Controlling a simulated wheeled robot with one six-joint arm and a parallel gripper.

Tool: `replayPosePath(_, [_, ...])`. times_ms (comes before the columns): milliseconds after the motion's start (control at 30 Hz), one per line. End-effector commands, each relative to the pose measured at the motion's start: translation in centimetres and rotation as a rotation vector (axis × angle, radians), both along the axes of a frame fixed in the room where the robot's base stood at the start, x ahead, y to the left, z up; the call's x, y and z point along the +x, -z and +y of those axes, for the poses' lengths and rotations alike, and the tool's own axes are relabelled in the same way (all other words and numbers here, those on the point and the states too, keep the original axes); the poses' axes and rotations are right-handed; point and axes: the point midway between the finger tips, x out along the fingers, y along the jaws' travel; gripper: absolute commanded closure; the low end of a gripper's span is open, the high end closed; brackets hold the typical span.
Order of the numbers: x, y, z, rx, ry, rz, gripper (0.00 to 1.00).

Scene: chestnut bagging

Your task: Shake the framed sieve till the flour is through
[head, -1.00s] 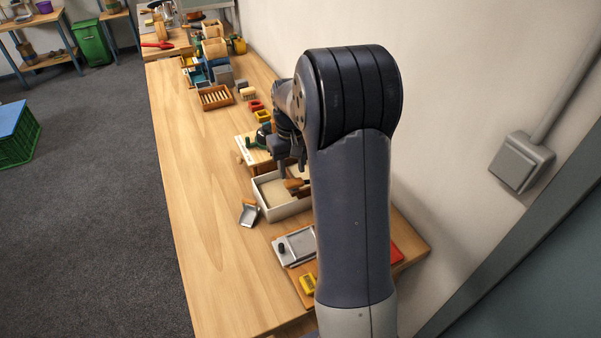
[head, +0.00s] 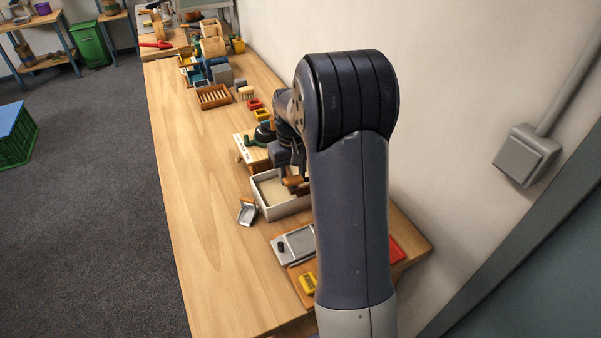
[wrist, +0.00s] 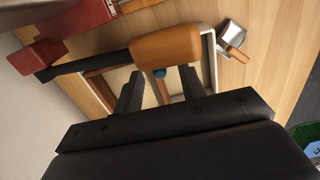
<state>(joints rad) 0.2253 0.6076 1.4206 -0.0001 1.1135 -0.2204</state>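A pale tray (head: 284,211) with cream-coloured contents stands on the bench, partly hidden by my arm. In the wrist view, a brown wooden frame (wrist: 97,92), which may be the sieve's, shows over pale material. A thick orange-brown handle (wrist: 166,46) with a dark shaft crosses above it; whether it belongs to the sieve I cannot tell. My gripper (wrist: 162,72) is over the tray with its fingers apart, their tips just short of the handle. A small blue spot shows between them. I see nothing clamped. The sieve mesh and any flour on it cannot be made out.
A small metal scoop (head: 247,213) lies left of the tray. A board with a grey metal plate (head: 293,245) and a yellow piece (head: 308,283) lies in front. A slotted wooden box (head: 214,97) stands farther back. The bench's left side is clear; the wall is on the right.

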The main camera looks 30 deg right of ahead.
Motion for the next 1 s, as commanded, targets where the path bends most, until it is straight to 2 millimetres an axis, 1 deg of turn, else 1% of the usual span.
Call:
replayPosePath(367, [0.0, 0.2, 0.0, 0.0, 0.0, 0.0, 0.62])
replayPosePath(833, [0.0, 2.0, 0.0, 0.0, 0.0, 0.0, 0.62])
replayPosePath(1000, [0.0, 2.1, 0.0, 0.0, 0.0, 0.0, 0.62])
